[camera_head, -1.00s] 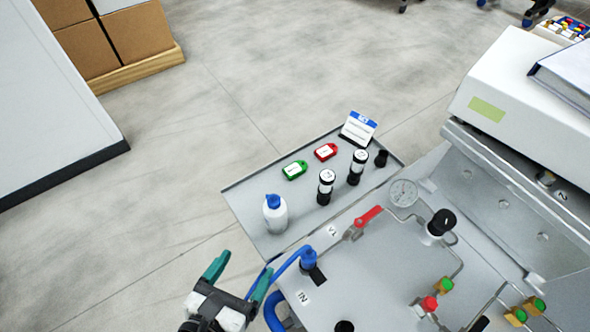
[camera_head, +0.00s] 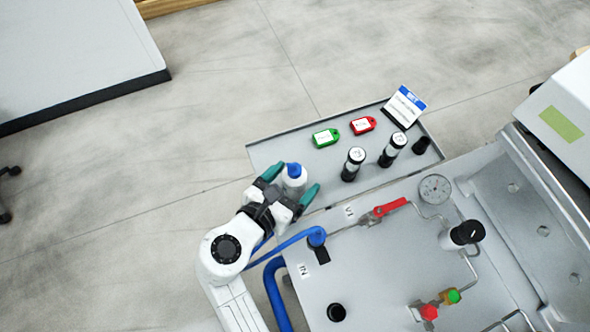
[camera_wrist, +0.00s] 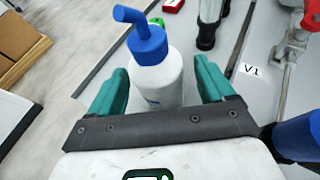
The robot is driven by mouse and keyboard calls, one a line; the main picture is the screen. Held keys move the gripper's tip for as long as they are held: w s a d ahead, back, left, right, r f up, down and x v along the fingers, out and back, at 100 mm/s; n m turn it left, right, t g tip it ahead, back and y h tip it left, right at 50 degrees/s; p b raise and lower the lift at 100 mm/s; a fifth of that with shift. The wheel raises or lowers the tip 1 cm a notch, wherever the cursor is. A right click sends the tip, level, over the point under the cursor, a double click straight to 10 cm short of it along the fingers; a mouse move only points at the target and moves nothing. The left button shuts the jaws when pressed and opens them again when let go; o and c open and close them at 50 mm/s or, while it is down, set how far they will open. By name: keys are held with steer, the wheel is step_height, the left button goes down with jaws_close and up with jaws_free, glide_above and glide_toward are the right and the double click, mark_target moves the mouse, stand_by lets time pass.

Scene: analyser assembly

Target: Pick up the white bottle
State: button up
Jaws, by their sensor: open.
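The white bottle (camera_head: 294,180) with a blue pump cap stands upright on the left end of the grey tray (camera_head: 262,152). It also shows in the wrist view (camera_wrist: 158,80), its spout pointing to the upper left. My gripper (camera_head: 291,181) has teal fingers and is open, one finger on each side of the bottle. In the wrist view (camera_wrist: 165,88) gaps show between the bottle and both fingers. The bottle's lower part is hidden by the gripper body in the wrist view.
A green tag (camera_head: 326,138), a red tag (camera_head: 363,125), two black-and-white vials (camera_head: 353,163) and a card (camera_head: 404,106) stand or lie farther along the tray. The panel with a red valve handle (camera_head: 390,207) and blue hose (camera_head: 275,290) lies close to my gripper's right.

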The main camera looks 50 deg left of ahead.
steer(key=shift+x, duration=1.45)
steer(key=shift+c, duration=0.2)
steer(key=c, duration=1.2)
steer(key=shift+c, duration=0.2)
steer(key=shift+r, duration=0.1)
